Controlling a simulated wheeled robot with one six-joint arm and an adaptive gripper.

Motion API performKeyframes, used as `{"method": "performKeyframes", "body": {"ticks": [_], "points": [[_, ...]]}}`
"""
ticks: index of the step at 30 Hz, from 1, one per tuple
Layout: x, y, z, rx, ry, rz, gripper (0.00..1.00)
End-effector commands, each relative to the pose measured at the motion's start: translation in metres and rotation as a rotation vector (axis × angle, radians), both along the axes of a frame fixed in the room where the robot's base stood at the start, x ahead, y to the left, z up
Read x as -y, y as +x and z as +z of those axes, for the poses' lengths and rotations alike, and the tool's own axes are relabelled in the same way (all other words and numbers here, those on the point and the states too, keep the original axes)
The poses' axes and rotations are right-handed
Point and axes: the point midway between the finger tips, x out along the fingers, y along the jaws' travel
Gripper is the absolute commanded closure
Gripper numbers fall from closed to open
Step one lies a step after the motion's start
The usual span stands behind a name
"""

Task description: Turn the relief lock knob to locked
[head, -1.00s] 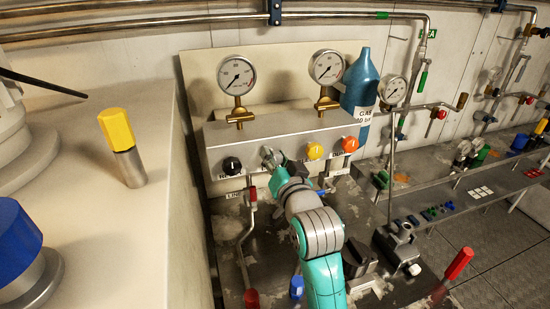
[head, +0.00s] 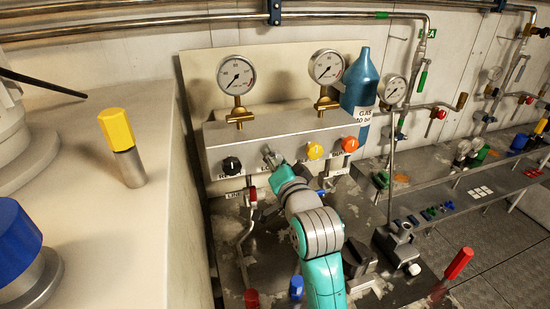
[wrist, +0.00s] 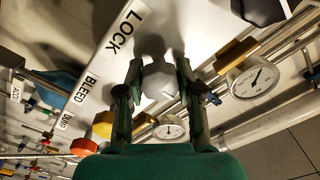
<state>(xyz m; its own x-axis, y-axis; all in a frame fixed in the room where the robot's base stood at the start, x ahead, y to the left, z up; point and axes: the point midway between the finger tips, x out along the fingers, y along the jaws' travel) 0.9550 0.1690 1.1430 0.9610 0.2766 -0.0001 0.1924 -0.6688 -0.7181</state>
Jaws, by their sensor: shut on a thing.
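The relief lock knob (wrist: 158,82) is a pale grey faceted knob on the panel, beside the LOCK label (wrist: 127,31) in the wrist view. My gripper (wrist: 158,88) has one finger on each side of the knob and is shut on it. In the head view my gripper (head: 270,158) is at the front of the grey panel (head: 290,127), between the black knob (head: 232,165) and the yellow knob (head: 314,151). The knob itself is mostly hidden there by my gripper. I cannot read its pointer direction.
An orange knob (head: 350,144) sits right of the yellow one. Two gauges (head: 236,75) (head: 326,67) stand above the panel, with a blue gas bottle (head: 360,82) behind. Red-handled levers (head: 459,263) and a blue handle (head: 297,287) are below. A white counter (head: 90,220) bounds the left.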

Motion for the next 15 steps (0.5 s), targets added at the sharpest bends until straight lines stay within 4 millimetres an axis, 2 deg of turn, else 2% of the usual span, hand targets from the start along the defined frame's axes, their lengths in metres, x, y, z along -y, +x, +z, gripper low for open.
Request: {"method": "performKeyframes", "body": {"ticks": [4,5,7,8,15], "points": [[0.0002,0.0002,-0.0004,-0.001,0.000,-0.001,0.99],[0.0003,0.0002,-0.0004,-0.001,0.000,-0.001,0.60],[0.0002,0.0002,-0.0003,-0.001,0.000,-0.001,0.42],[0.0002,0.0002,-0.0003,-0.001,0.000,-0.001,0.39],[0.0002,0.0001,-0.0001,0.000,0.000,0.000,0.39]]}}
